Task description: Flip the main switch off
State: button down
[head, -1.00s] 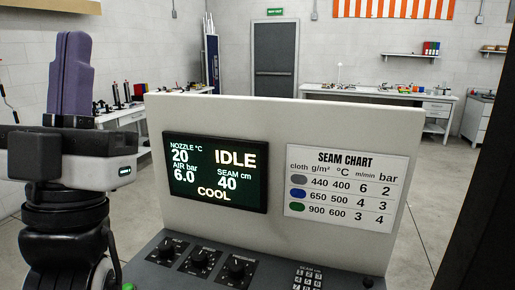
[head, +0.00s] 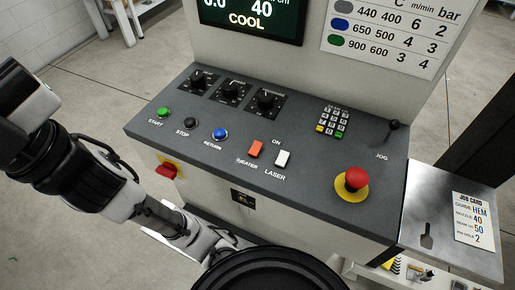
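A red switch handle (head: 167,170) on a yellow plate sits on the front face of the grey control console (head: 225,165), at its left end below the start button; it looks like the main switch. Its label is not readable, and I cannot tell its position. My gripper (head: 12,85) is at the left edge of the head view, left of the console and apart from the switch. Its fingers are mostly cut off by the frame, so I cannot tell their opening. My arm runs in front of the console, just below the red switch.
A steel side shelf (head: 420,215) holds a job card.

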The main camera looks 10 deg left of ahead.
aim_at(166, 170)
jog(key=u, duration=0.9)
jog(key=k+j+z, duration=0.3)
jog(key=k+j, duration=0.25)
jog(key=i, duration=0.5)
